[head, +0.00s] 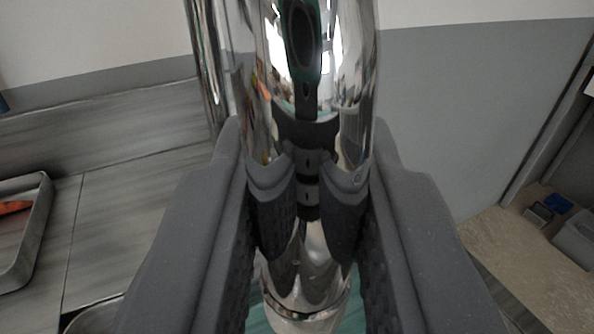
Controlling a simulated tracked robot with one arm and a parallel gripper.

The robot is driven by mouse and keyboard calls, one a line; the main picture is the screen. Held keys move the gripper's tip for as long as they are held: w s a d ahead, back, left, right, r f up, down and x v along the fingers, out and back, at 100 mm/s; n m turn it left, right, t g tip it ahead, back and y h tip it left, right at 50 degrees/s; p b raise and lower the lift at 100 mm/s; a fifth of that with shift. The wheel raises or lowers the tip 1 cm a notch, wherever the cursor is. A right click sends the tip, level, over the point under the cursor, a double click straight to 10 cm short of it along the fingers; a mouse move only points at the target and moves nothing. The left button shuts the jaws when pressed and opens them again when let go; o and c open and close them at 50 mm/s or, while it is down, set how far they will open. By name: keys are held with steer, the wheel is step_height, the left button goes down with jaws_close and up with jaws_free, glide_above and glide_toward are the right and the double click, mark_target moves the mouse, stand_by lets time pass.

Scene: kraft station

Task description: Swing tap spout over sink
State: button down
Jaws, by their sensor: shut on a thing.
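The chrome tap spout (350,70) fills the upper middle of the head view, very close to the camera. Its shiny surface mirrors the room and my dark gripper. My gripper (305,160) is shut on the spout, with one grey finger on its left and one on its right. A thinner chrome tube (207,60) stands upright just left of the spout. A rounded chrome part (305,290) shows between the fingers low in the picture. The sink cannot be made out with certainty; the fingers hide much of the area below.
A grey worktop (130,200) lies to the left. A metal tray (42,215) with an orange thing (15,207) sits at the left edge. A grey wall panel (450,110) stands behind to the right. A beige surface at lower right (500,245) holds small blue and grey items.

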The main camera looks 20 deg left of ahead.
steer(key=shift+w+d, duration=0.3)
steer(key=shift+d, duration=0.5)
steer(key=c, duration=1.3)
jaws_free()
steer(key=shift+a, duration=0.2)
steer(key=shift+s, duration=0.15)
steer(key=shift+b+v, duration=6.7)
steer(key=shift+b, duration=1.45)
